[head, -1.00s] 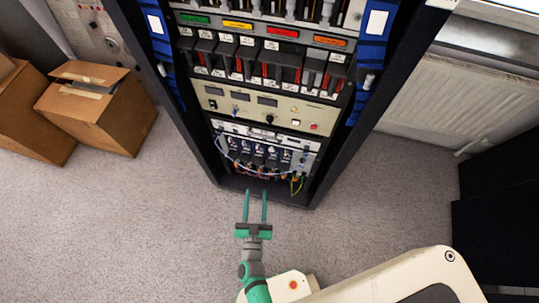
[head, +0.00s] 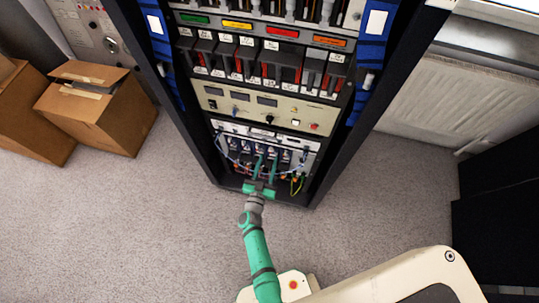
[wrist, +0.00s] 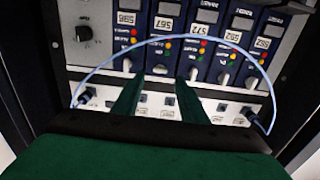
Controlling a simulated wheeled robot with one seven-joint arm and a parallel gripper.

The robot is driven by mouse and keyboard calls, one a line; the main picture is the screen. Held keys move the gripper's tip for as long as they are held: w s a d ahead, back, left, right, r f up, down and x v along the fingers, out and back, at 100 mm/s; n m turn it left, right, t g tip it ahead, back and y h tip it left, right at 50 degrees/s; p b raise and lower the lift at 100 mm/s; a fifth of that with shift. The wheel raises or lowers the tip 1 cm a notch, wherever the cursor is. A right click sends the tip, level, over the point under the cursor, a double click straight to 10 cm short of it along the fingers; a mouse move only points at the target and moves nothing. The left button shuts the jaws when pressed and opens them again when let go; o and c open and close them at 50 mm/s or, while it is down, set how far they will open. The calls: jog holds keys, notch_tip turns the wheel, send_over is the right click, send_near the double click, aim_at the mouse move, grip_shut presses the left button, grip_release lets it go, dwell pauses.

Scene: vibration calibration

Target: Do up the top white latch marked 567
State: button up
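In the wrist view, which shows the rack upside down, a dark blue module carries a white label reading 567 (wrist: 163,23). The small white latch of that module (wrist: 160,69) lies between and just beyond my fingertips. Whether it is tilted out or flat is too small to tell. My gripper (wrist: 158,80) is open, with one green finger on each side of the latch and nothing held. In the head view, my gripper (head: 266,162) reaches into the lowest module row of the rack (head: 330,185). Contact with the latch cannot be seen.
Similar modules with white latches stand on both sides, one marked 572 (wrist: 197,29). A light blue cable (wrist: 215,40) arcs across the modules, plugged in at both ends around my fingers. Cardboard boxes (head: 95,110) stand left; the carpet (head: 160,220) before the rack is clear.

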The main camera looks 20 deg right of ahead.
aim_at(271, 151)
jog(key=shift+x, duration=1.75)
grip_shut()
